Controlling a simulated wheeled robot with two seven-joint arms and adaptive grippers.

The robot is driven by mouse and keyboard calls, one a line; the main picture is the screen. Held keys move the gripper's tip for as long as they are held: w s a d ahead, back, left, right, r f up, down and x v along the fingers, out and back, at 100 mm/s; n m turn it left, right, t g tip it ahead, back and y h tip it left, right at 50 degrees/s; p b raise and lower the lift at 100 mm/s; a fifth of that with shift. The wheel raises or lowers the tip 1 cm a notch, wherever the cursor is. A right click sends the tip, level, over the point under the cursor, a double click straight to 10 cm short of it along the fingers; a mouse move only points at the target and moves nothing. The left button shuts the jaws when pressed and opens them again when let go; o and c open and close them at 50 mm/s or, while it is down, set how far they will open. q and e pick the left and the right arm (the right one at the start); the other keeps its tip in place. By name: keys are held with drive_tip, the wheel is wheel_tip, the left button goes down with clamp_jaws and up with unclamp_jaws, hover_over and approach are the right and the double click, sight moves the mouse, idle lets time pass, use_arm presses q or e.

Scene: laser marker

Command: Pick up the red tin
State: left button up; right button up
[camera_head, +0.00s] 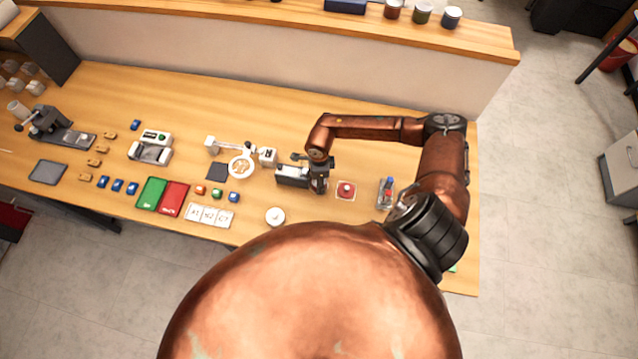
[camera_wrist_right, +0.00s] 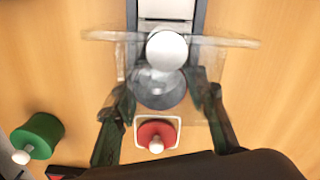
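A round red piece with a white knob (camera_head: 346,188) stands on a small white-edged square on the table, right of a dark and grey device (camera_head: 292,175). It also shows in the right wrist view (camera_wrist_right: 166,130), low between the spread fingers. I cannot tell if it is the red tin; a dark red tin (camera_head: 393,9) stands on the back ledge. My right gripper (camera_head: 319,183) hangs over the right end of the device. In the right wrist view its fingers (camera_wrist_right: 162,100) are apart and nothing is held. My left gripper is out of view.
A green piece with a white knob (camera_wrist_right: 38,136) stands beside the gripper in the wrist view. Clear panels (camera_wrist_right: 225,41) stand close to the fingers. A blue-and-red item (camera_head: 386,192) lies to the right.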

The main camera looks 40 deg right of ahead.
drive_tip(key=c, duration=0.8)
drive_tip(key=shift+r, duration=0.15)
